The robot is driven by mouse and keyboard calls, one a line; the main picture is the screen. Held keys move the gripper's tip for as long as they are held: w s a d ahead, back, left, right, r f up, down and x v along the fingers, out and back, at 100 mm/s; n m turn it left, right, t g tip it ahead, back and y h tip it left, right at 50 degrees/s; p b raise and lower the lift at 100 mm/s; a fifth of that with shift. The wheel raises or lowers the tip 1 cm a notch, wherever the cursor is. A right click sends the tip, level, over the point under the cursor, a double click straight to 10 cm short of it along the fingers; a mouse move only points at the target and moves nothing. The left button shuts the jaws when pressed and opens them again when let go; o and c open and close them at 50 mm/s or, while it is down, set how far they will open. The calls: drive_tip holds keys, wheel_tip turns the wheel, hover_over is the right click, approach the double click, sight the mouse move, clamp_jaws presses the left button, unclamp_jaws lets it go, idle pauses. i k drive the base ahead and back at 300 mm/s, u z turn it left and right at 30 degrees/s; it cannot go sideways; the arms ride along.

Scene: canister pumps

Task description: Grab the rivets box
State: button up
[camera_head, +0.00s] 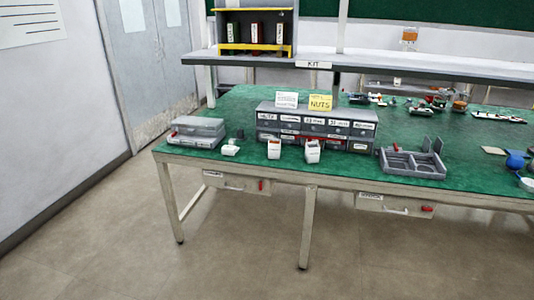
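No label reading "rivets" can be made out. Two small white boxes with red parts stand at the table's front edge: a left box (274,151) and a right box (313,153). Behind them is a grey drawer cabinet (262,124) with two rows of labelled drawers, whose labels are mostly too small to read. A card on top reads NUTS (320,102). A closed grey case (198,130) lies at the table's left end. I cannot tell which of these is the rivets box. My gripper is not in view.
The green-topped table (228,103) has drawers under its front edge. An open grey divided case (414,163) lies right of the cabinet. A small white item (230,148) sits near the left case. A shelf marked KIT (313,65) runs behind. Floor in front is clear.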

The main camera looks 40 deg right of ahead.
sight(274, 145)
drive_tip(key=z, duration=0.15)
drive_tip(key=i, duration=0.95)
drive_tip(key=u, duration=0.1)
